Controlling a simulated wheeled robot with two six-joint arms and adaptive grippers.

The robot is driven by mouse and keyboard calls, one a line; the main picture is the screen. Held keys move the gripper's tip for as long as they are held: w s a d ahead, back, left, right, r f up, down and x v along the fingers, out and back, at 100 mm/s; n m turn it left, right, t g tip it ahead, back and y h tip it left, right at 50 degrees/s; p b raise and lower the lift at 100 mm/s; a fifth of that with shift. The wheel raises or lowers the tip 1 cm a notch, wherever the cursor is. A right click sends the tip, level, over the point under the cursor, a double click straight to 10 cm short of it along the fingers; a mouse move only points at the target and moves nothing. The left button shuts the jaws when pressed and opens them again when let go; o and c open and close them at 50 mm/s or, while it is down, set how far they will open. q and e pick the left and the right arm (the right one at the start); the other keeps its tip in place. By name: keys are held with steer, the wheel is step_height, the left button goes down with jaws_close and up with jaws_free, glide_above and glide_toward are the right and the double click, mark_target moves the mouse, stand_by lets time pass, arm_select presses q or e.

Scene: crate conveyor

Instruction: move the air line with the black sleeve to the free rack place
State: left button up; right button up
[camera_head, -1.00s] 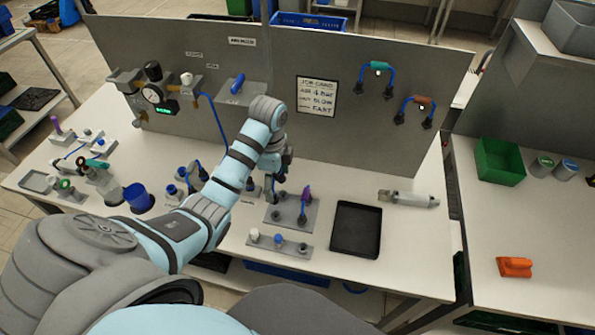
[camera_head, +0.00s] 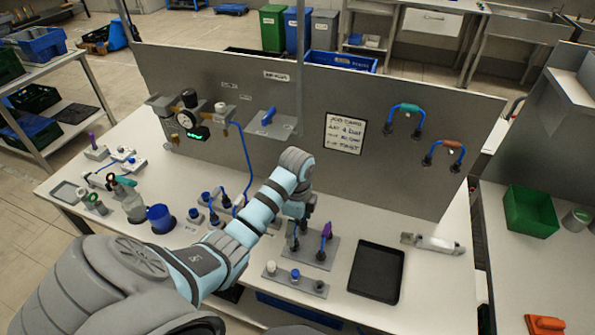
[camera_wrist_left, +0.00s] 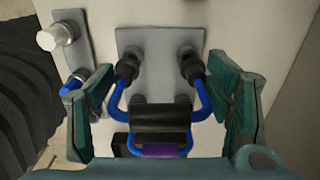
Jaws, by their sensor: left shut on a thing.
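The air line with the black sleeve (camera_wrist_left: 160,118) is a blue U-shaped hose with black end fittings, seen over a grey plate (camera_wrist_left: 160,48) in the left wrist view. My left gripper (camera_head: 300,222) is low over this plate in the head view and mostly hides the line there. I cannot tell whether the fittings are seated. A purple-sleeved line (camera_head: 326,231) stands close beside it on the plate. My right gripper is not in view.
Air lines with teal (camera_head: 405,107) and orange (camera_head: 450,144) sleeves hang on the upright panel (camera_head: 400,180). A black tray (camera_head: 376,272) lies right of the plate. A strip with several caps (camera_head: 296,281) lies in front. Bare tabletop shows at the right.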

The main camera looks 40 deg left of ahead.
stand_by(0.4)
arm_select(q)
steer(key=shift+r+p, duration=0.1)
steer(key=shift+p, duration=0.25)
steer(key=shift+f, duration=1.05)
stand_by(1.0)
steer(key=o, duration=1.1)
steer(key=shift+o, duration=0.7)
steer(key=shift+r, duration=3)
